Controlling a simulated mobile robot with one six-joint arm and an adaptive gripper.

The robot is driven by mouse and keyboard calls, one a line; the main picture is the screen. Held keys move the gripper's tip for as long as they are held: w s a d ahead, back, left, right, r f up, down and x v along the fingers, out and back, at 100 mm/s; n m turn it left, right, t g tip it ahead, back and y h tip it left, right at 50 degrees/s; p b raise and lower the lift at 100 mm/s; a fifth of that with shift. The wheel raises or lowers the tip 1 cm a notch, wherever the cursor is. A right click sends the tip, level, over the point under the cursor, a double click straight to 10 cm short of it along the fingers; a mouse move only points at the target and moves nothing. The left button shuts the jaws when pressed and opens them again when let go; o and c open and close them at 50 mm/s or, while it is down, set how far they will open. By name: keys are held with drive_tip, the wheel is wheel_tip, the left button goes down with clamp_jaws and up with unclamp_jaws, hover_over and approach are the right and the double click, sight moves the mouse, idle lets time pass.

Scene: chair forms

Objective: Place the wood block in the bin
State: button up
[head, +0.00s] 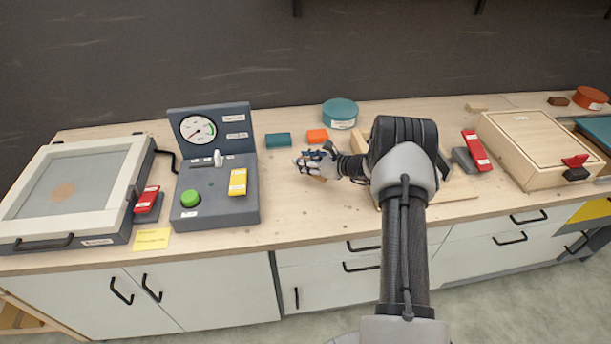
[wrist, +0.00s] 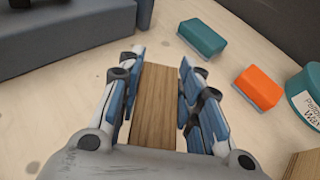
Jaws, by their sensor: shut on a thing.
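The wood block (wrist: 155,105) is a brown grained piece between the blue-and-white fingers of my gripper (wrist: 162,62) in the wrist view. My gripper is shut on it, one finger along each side. In the head view my gripper (head: 317,162) is over the middle of the bench, and only a small brown part of the block shows below the fingers. I cannot tell whether the block touches the bench. No container that is clearly the bin shows; a teal-topped thing (head: 597,128) is cut off at the right edge.
A teal block (head: 278,140), an orange block (head: 317,136) and a teal round tin (head: 340,112) lie behind my gripper. A grey gauge panel (head: 215,165) stands to the left. A wooden box (head: 530,140) with a red latch stands to the right.

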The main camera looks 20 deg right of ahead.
sight(305, 179)
drive_tip(key=shift+f+b, duration=0.65)
drive_tip(key=shift+f, duration=1.7)
drive_tip(key=shift+f, duration=0.1)
drive_tip(key=shift+f, duration=0.15)
drive_tip(key=o, duration=1.1)
